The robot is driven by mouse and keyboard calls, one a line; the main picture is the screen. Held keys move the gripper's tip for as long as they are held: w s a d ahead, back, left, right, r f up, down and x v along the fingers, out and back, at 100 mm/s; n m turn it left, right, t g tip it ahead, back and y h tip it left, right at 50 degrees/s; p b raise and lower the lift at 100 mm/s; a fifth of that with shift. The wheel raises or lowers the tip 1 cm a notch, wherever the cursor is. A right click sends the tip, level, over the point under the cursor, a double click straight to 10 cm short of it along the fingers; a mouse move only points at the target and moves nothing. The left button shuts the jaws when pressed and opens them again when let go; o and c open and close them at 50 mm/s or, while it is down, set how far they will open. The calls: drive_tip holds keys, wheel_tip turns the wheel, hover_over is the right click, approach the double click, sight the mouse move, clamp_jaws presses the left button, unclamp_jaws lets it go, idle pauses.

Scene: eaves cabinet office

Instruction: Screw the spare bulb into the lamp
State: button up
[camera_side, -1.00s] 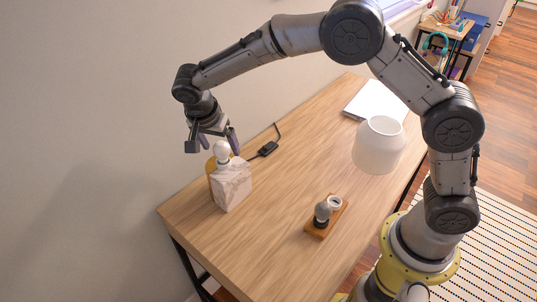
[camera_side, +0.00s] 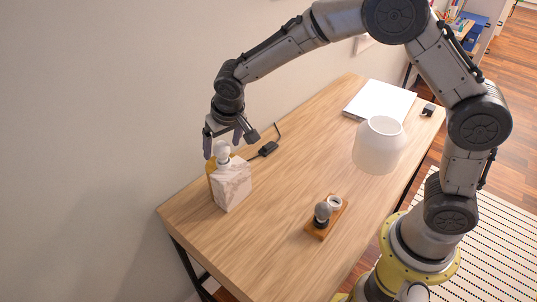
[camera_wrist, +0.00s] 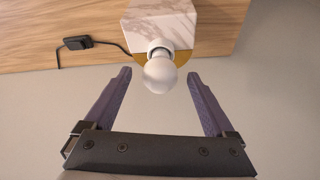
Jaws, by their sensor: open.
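The lamp has a marble block base (camera_side: 231,186) with a rounded brass part behind it, and stands at the left end of the desk. A white bulb (camera_side: 221,152) sits in its socket; the bulb also shows in the wrist view (camera_wrist: 160,75). My gripper (camera_side: 230,143) is open just above the lamp. In the wrist view its fingertips (camera_wrist: 159,76) lie on either side of the bulb, with gaps; whether they are level with it I cannot tell. A wooden holder (camera_side: 315,231) carries a greyish bulb (camera_side: 322,211) and an empty-looking white ring (camera_side: 335,202).
A white lampshade (camera_side: 379,150) stands on the desk (camera_side: 280,190) right of centre. A black cord with an inline switch (camera_side: 268,148) lies behind the lamp. White papers (camera_side: 380,101) and a small dark item (camera_side: 428,109) lie at the far end. The wall is close behind the lamp.

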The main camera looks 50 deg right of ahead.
drive_tip(key=n, duration=0.2)
drive_tip(key=n+y, duration=0.1)
drive_tip(key=n, duration=0.1)
drive_tip(key=shift+d+y, duration=0.2)
drive_tip(key=shift+y, duration=0.1)
drive_tip(key=shift+d+n+g+y, duration=0.1)
drive_tip(key=shift+n+g+y, duration=0.35)
drive_tip(key=shift+n, duration=1.65)
clamp_jaws()
drive_tip(key=m, duration=0.2)
drive_tip(key=m+t+h, duration=0.1)
drive_tip(key=m, duration=0.1)
drive_tip(key=shift+s+a, duration=0.1)
drive_tip(key=shift+a, duration=0.15)
drive_tip(key=m+h, duration=0.1)
drive_tip(key=m, duration=0.2)
drive_tip(key=shift+a+m, duration=0.15)
drive_tip(key=shift+m, duration=0.25)
drive_tip(key=shift+m+h, duration=0.25)
drive_tip(key=shift+m, duration=0.05)
